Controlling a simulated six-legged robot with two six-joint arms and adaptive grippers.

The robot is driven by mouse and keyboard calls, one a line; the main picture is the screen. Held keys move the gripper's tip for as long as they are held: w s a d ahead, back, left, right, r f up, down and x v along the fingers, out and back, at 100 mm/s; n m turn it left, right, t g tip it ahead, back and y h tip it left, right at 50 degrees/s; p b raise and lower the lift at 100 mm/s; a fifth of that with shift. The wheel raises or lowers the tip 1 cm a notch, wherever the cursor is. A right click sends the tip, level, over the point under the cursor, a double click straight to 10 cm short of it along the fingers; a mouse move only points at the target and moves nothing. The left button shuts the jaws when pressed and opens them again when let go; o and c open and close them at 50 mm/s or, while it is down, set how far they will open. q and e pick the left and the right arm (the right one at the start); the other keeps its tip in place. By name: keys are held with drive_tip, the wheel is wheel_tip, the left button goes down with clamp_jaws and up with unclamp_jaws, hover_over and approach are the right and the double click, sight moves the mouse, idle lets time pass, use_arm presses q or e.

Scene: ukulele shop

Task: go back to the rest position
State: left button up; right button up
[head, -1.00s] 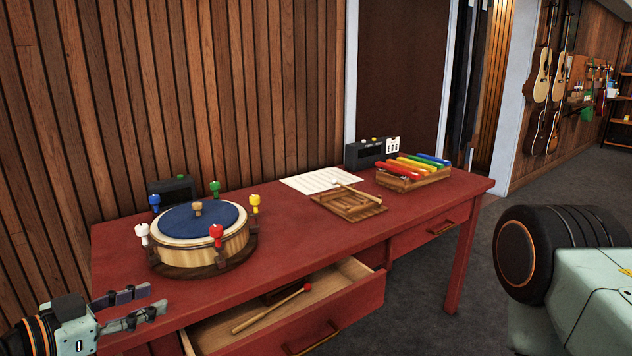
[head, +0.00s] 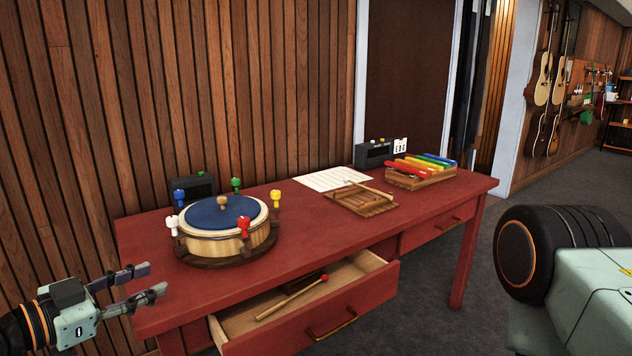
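My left gripper (head: 152,281) is at the lower left of the head view, beside the left end of the red table (head: 330,236). Its two fingers are spread apart with nothing between them. On the right, a thick dark joint and pale green link of my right arm show, but the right gripper is out of view.
A drum (head: 222,243) with coloured pegs stands on the table's left part. An open drawer (head: 350,318) juts out at the front, holding a red-tipped mallet (head: 292,297). A xylophone (head: 421,175), wooden tray (head: 362,204) and paper sheet (head: 331,179) lie further right.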

use_arm(q)
drive_tip(key=s+d+f+n+g+y+b, duration=0.1)
drive_tip(key=s+d+f+n+g, duration=0.2)
drive_tip(key=f, duration=0.4)
drive_tip(key=s+d+f+n+g+y, duration=0.1)
drive_tip(key=s+f+n+y, duration=0.2)
drive_tip(key=f, duration=0.5)
drive_tip(key=s+d+f+n+g+b, duration=0.1)
drive_tip(key=s+d+f+n+g, duration=0.15)
drive_tip(key=f+n, duration=0.35)
drive_tip(key=s+f+g+y+b, duration=0.1)
drive_tip(key=s+f+g+y, duration=0.1)
drive_tip(key=s+f, duration=0.6)
drive_tip(key=s+f+m+g+y+b, duration=0.1)
drive_tip(key=s+f, duration=0.7)
drive_tip(key=s, duration=0.8)
drive_tip(key=g+y+b, duration=0.1)
drive_tip(key=g+y, duration=0.1)
drive_tip(key=g, duration=0.1)
drive_tip(key=shift+a+f+m+g, duration=0.3)
drive_tip(key=shift+a+g, duration=0.05)
drive_tip(key=shift+a, duration=0.05)
drive_tip(key=shift+w, duration=0.1)
